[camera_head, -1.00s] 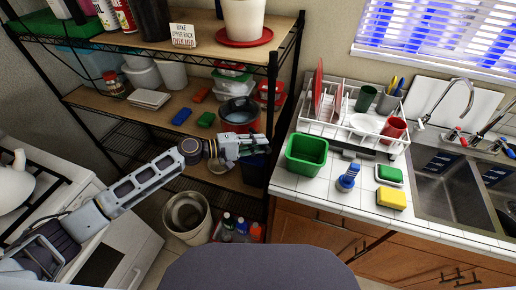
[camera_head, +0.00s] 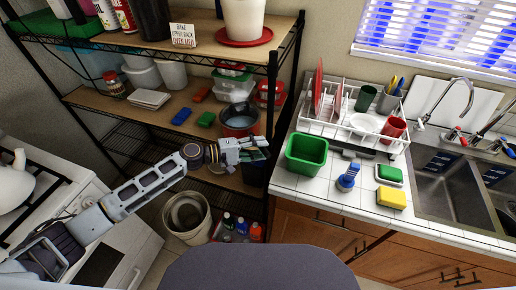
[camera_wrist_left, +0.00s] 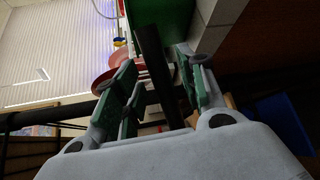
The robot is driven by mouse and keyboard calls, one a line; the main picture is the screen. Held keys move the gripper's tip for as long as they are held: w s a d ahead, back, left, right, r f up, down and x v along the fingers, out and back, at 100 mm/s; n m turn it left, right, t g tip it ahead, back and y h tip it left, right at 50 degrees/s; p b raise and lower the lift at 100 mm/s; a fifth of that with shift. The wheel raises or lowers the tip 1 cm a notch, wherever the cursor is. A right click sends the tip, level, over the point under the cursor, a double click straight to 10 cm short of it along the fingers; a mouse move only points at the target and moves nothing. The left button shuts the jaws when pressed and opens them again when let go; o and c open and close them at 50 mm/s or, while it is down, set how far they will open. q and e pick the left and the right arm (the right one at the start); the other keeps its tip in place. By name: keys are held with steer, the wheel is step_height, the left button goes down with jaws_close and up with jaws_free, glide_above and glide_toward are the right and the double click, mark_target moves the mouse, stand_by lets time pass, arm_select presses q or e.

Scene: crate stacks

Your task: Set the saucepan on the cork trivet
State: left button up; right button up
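The saucepan (camera_head: 240,123), a dark-red pot with a dark rim, sits at the right end of the middle shelf. My left gripper (camera_head: 262,146) is just in front of and below it, near the shelf's front right post. In the left wrist view its two green-padded fingers (camera_wrist_left: 160,98) stand apart. A dark bar (camera_wrist_left: 158,70) runs between them; I cannot tell whether it is a handle or the shelf post, and no grip on it shows. I cannot make out the cork trivet in either view. My right gripper is not in view.
The black rack's middle shelf (camera_head: 135,113) also holds red, blue and green blocks and clear containers. To the right, the tiled counter (camera_head: 320,190) carries a green bin (camera_head: 306,153), a dish rack (camera_head: 350,125), a brush and sponges. A metal bucket (camera_head: 187,214) stands below.

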arm_select(q)
steer(key=shift+r, duration=0.1)
stand_by(0.3)
steer(key=b+v, duration=0.2)
steer(key=v, duration=1)
stand_by(0.8)
